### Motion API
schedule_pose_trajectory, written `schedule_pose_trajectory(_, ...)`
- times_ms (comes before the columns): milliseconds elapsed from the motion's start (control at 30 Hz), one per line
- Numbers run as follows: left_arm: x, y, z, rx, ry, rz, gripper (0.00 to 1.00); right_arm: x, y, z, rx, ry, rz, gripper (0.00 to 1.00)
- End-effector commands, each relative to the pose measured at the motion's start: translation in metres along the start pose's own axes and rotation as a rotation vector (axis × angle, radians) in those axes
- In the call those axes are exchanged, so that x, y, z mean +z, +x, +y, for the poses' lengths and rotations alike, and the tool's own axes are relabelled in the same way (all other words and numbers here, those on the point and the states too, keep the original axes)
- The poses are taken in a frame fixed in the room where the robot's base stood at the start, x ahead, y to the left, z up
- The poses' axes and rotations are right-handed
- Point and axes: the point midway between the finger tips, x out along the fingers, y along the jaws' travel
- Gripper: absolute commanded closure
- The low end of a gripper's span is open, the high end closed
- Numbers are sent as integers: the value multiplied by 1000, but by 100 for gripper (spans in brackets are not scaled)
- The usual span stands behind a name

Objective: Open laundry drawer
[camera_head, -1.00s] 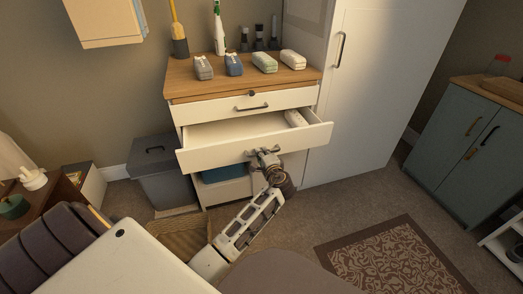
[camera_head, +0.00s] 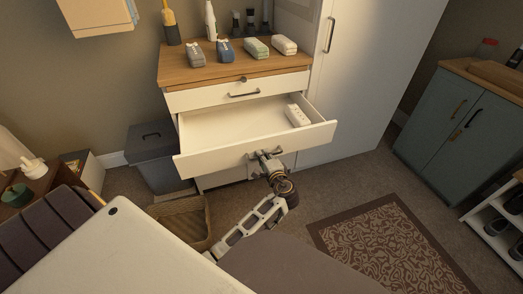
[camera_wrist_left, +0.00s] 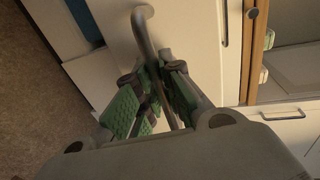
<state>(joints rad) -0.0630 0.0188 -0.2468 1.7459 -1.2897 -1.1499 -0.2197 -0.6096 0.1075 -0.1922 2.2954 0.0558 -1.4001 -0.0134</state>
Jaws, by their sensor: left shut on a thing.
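The laundry drawer (camera_head: 222,158) is the second drawer of a white dresser with a wooden top. It stands well out from the dresser, with its inside showing and a white item (camera_head: 297,115) lying at its right. My left gripper (camera_head: 266,157) is at the front of this drawer, shut on its handle. In the left wrist view the dark bar handle (camera_wrist_left: 146,38) runs between the green-padded fingers (camera_wrist_left: 152,98). My right gripper is not in view.
Rolled cloths (camera_head: 226,51) and bottles stand on the dresser top (camera_head: 215,68). A grey bin (camera_head: 157,160) and a wicker basket (camera_head: 182,218) are at the left of the drawer. A patterned rug (camera_head: 390,245) lies at the right, and a tall white cabinet (camera_head: 368,75) stands beside the dresser.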

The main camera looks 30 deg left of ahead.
Motion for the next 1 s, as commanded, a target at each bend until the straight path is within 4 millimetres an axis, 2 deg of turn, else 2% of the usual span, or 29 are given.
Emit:
schedule_pose_trajectory(400,0,-4,2,1,-1,0,100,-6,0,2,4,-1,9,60)
schedule_pose_trajectory(433,0,-4,2,1,-1,0,88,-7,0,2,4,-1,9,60)
schedule_pose_trajectory(600,0,-4,1,0,0,0,69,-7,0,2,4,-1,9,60)
schedule_pose_trajectory(1000,0,-4,-1,-1,-1,0,69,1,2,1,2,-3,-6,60)
